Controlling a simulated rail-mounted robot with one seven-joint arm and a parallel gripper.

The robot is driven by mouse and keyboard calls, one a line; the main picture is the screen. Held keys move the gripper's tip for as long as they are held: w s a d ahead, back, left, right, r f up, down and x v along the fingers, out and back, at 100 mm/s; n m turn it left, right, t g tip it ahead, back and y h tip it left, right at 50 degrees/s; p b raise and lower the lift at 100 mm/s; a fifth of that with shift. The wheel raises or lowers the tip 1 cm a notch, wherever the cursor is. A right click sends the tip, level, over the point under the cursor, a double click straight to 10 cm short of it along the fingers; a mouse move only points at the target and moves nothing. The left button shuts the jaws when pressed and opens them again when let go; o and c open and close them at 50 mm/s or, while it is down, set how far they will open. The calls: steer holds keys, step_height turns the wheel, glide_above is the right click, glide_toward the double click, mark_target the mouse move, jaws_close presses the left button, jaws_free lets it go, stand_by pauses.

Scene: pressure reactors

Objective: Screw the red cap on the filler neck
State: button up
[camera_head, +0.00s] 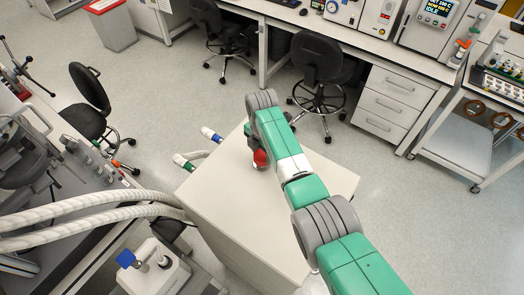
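A rounded red object (260,158), which looks like the red cap, shows right beside the end of my green and grey arm, over the pale cabinet top (215,185). My gripper (252,141) is a small dark shape under the arm's end, close to the red object. The arm hides most of the gripper, so I cannot tell whether its fingers are shut on the red object or apart from it. A short neck-like fitting (164,262) stands on a white unit (165,280) at the lower left. I cannot tell if it is the filler neck.
Blue-ended (210,134) and green-ended (182,160) fittings stick out at the cabinet's left edge. Thick white hoses (90,205) run at the left. Black chairs (318,62) stand by the rear bench. The floor (410,190) right of my arm is clear.

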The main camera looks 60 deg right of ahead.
steer(key=c, duration=0.4)
steer(key=m, duration=0.3)
steer(key=shift+m, duration=0.4)
steer(key=shift+c, duration=0.2)
steer(key=m, duration=0.8)
steer(key=shift+m, duration=0.3)
steer(key=c, duration=0.3)
steer(key=shift+m, duration=1.2)
jaws_close()
steer(key=shift+c, duration=0.8)
jaws_free()
steer(key=shift+m, duration=1)
steer(key=m, duration=0.6)
jaws_close()
steer(key=o, duration=1.7)
jaws_free()
steer(key=shift+c, duration=0.2)
